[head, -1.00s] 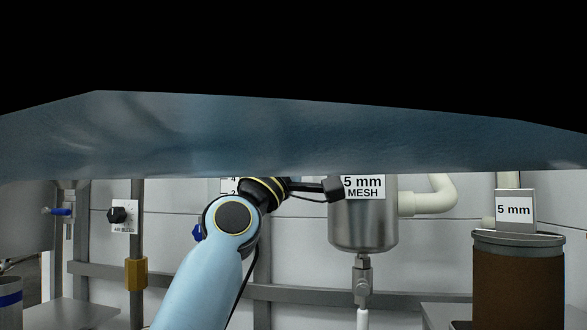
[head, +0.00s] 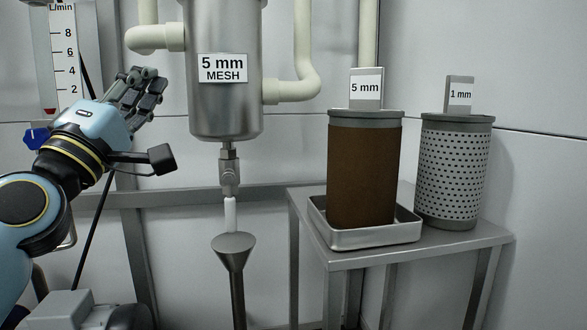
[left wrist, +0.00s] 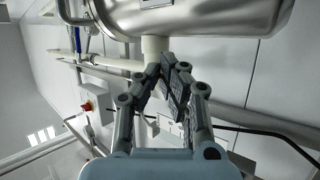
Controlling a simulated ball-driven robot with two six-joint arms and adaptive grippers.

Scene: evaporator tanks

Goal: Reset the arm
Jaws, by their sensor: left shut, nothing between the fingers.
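My left gripper (head: 152,88) is raised at the left of the head view, just left of the steel strainer housing (head: 225,112) marked "5 mm MESH". In the left wrist view, the left gripper (left wrist: 170,66) has its fingertips close together with nothing held between them. The steel vessel (left wrist: 200,15) fills the top of that view beyond the fingers. My left arm (head: 75,150) comes in from the left, bent at the wrist. My right gripper is in neither view.
A small table (head: 450,245) at the right bears a metal tray (head: 375,237) with a brown 5 mm basket (head: 365,175) in it. A perforated 1 mm basket (head: 455,180) stands beside the tray. A funnel (head: 234,246) is below the housing's drain valve (head: 228,178). A flow gauge (head: 70,62) is at upper left.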

